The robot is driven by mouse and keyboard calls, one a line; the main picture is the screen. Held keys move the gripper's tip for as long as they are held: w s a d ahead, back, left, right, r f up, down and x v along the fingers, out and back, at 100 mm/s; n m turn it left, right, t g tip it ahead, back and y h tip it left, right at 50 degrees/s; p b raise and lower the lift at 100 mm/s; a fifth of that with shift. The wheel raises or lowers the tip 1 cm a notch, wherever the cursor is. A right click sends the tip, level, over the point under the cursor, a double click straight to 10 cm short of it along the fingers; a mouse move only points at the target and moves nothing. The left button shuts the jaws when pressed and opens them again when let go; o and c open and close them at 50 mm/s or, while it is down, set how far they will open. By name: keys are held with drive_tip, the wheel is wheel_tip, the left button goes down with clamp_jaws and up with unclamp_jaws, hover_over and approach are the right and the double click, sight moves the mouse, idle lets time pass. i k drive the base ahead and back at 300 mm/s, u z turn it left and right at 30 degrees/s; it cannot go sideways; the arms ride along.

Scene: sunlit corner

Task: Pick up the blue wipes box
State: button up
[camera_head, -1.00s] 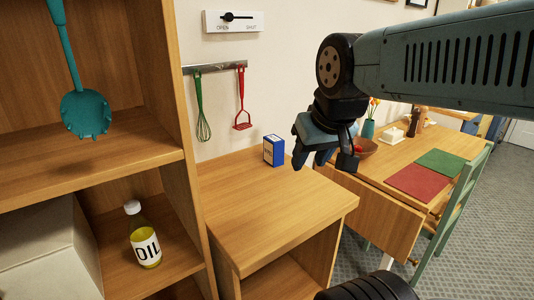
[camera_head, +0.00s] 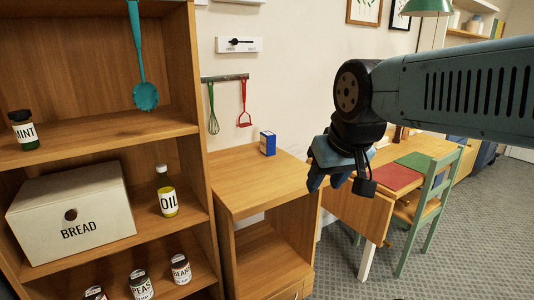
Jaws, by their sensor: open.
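The blue wipes box (camera_head: 268,143) stands upright at the back right of the low wooden cabinet top (camera_head: 245,182), near the wall. It is blue with a white front, and its label is too small to read. My gripper (camera_head: 322,182) is to the right of the box and nearer to me, in the air past the cabinet's right edge. It points downward, is open and holds nothing. The box is in full view and apart from the gripper.
A shelf unit at left holds an oil bottle (camera_head: 167,192), a bread box (camera_head: 72,214) and several jars. A green whisk (camera_head: 212,108) and a red masher (camera_head: 244,104) hang on the wall above the cabinet. A table and a green chair (camera_head: 432,200) stand at right.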

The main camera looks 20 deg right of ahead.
sight(268, 139)
drive_tip(key=k, duration=0.65)
drive_tip(key=u, duration=0.8)
drive_tip(key=i, duration=1.35)
drive_tip(key=z, duration=1)
drive_tip(key=i, duration=0.5)
drive_tip(key=u, duration=0.05)
